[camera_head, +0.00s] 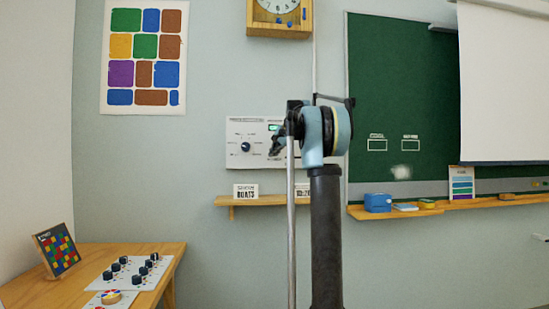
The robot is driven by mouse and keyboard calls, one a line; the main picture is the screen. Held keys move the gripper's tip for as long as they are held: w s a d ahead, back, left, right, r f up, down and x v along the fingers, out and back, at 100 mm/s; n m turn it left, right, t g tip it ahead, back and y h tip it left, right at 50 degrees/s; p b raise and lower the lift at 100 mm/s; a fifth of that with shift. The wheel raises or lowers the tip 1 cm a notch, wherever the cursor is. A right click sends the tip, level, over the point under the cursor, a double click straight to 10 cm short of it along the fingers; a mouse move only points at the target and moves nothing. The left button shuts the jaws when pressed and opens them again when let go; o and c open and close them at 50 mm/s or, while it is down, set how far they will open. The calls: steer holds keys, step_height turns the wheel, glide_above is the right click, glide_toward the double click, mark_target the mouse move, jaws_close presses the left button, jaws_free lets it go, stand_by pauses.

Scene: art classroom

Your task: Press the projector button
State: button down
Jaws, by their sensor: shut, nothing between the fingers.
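A white control panel (238,157) is fixed to the wall. It carries a black round knob (245,147) on its left and a small green patch (273,128) near my arm. My gripper (276,150) is dark and shut, with nothing in it. It overlaps the panel to the right of the knob; I cannot tell whether it touches the panel. My arm hides the panel's right part. I cannot make out which control is the projector button. A white projector screen (505,85) hangs at the right, over part of the green board.
A narrow shelf (222,201) with small signs sits below the panel. A wooden table (60,288) at lower left bears a knob board and a coloured-tile frame. The board's ledge (485,204) holds a blue box (378,202) and other small items. A clock hangs above.

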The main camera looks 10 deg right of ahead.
steer(key=shift+s, duration=0.85)
steer(key=s, duration=0.5)
stand_by(0.3)
stand_by(0.3)
